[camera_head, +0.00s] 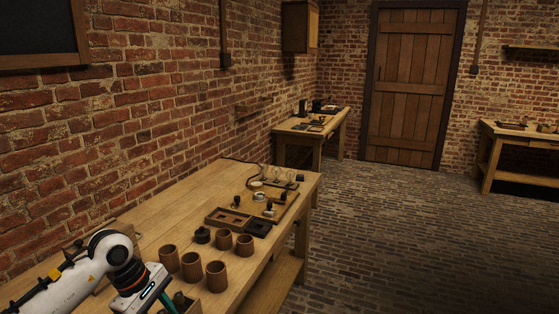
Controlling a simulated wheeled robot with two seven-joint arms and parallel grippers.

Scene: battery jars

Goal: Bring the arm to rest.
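My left arm (62,290) comes in from the lower left, over the near end of the wooden workbench (150,225). My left gripper (165,302) points down at the bottom edge of the view. Only its housing and part of a dark green finger show, so its opening and anything between the fingers are hidden. It is close to a small wooden box (192,309) cut off by the bottom edge. Several brown jars stand on the bench to its right, among them a front jar (217,276) and a left jar (169,258). My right gripper is not in view.
A round black piece (202,235) stands by the jars. A brick wall (150,120) runs along the bench's left. The floor (400,230) to the right is clear.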

